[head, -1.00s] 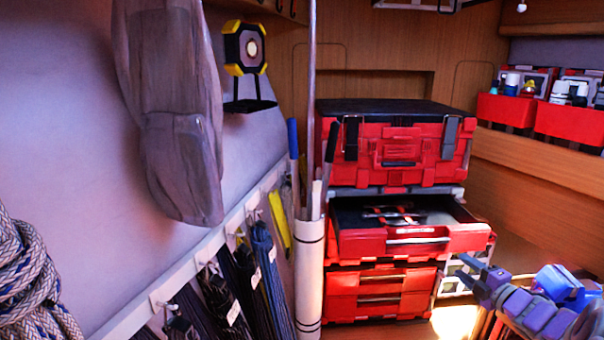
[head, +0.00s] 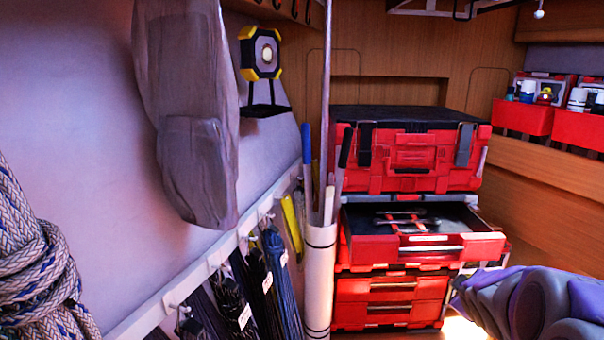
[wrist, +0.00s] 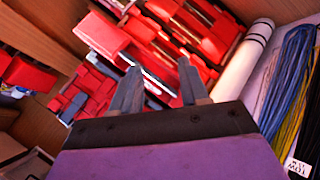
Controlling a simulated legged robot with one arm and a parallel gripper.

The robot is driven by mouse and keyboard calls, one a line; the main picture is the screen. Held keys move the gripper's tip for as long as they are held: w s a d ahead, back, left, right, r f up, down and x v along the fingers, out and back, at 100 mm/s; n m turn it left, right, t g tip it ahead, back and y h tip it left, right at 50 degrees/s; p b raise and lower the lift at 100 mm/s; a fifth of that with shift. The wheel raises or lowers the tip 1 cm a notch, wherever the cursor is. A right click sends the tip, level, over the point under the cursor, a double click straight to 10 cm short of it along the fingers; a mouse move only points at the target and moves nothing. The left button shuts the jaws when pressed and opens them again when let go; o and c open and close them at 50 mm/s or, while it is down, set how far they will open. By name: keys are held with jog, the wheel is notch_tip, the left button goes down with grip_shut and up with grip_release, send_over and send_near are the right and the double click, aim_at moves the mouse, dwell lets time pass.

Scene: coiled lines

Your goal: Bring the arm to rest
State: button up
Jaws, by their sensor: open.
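My gripper (wrist: 159,72) is open and empty in the wrist view, its two grey fingers apart and pointing toward the red tool boxes. My purple arm shows at the lower right of the head view, in front of the tool stack's lower right side. I cannot make out the fingers there. The red tool chest (head: 423,155) stands on a drawer unit, whose upper drawer (head: 425,248) is pulled open with tools lying in it. The lower drawers (head: 390,289) are shut.
A white tube (head: 319,275) holding poles stands left of the drawers. Coiled lines (head: 277,280) hang from a wall rail, a thick rope (head: 35,265) at far left. A grey bag (head: 190,120) and a lamp (head: 262,53) hang on the wall. Red bins (head: 522,117) sit on a right shelf.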

jog(key=s+a+f+m+g+y, duration=0.1)
jog(key=s+a+m+g, duration=0.1)
jog(key=s+a, duration=0.5)
jog(key=s+a+f+m+g+y, duration=0.1)
jog(key=s+a+g, duration=0.4)
jog(key=s, duration=1.3)
jog(key=s+a+f+m+g+y, duration=0.2)
jog(key=s+a+f+m+g, duration=0.1)
jog(key=s+a, duration=0.8)
jog(key=shift+s+m+g, duration=0.6)
jog(key=shift+s, duration=0.4)
jog(key=shift+a, duration=0.1)
jog(key=shift+w, duration=0.35)
jog(key=shift+r, duration=0.1)
